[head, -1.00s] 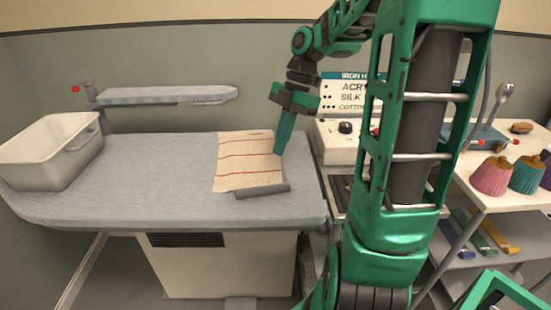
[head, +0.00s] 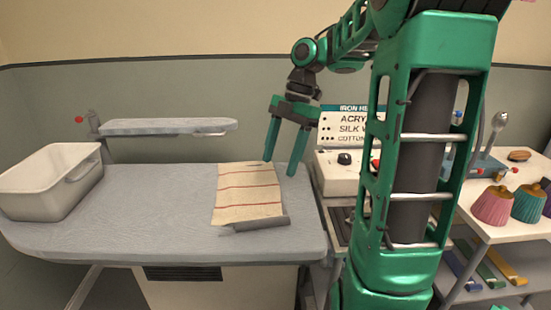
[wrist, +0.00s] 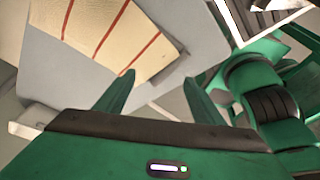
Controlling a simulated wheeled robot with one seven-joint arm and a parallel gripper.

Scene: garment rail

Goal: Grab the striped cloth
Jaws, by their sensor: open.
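The striped cloth (head: 247,192) is cream with thin red stripes and lies flat on the grey ironing board (head: 130,205). Its near edge has a grey rolled or folded strip (head: 255,225). My gripper (head: 281,168) is open and empty, its two fingers pointing down near the cloth's right side in the head view. In the wrist view the cloth (wrist: 115,35) lies at the upper left, beyond my spread fingers (wrist: 160,88). No contact with the cloth shows.
A white bin (head: 50,185) stands at the board's left end. A small sleeve board (head: 165,126) is behind. A control box with a sign (head: 345,125) stands right of the board. A shelf cart (head: 500,225) with coloured shades (head: 493,206) is at the far right.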

